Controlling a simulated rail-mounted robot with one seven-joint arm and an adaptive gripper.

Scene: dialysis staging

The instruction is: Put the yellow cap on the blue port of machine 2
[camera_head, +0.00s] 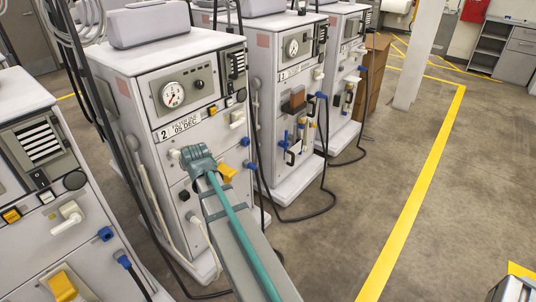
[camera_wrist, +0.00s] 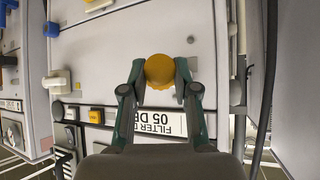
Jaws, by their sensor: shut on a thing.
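Machine 2 (camera_head: 140,90) stands in the middle of the head view, its front panel marked 2 and 05 DEC. My gripper (camera_head: 198,158) is in front of that panel, below the label. In the wrist view, my gripper (camera_wrist: 160,78) is shut on the round yellow cap (camera_wrist: 159,69), held between the fingertips. The cap is hidden or cannot be told apart in the head view. A blue port (camera_head: 245,142) is on the panel's right side, right of my gripper; a blue fitting also shows at left in the wrist view (camera_wrist: 51,29). Another blue fitting (camera_head: 248,166) is just below it.
A white handle (camera_head: 237,119) is above the blue port. A yellow fitting (camera_head: 228,173) is on machine 2 close beside my gripper. Another machine (camera_head: 75,250) stands at left, machine 3 (camera_head: 265,50) at right. Dark hoses (camera_head: 325,170) hang between machines.

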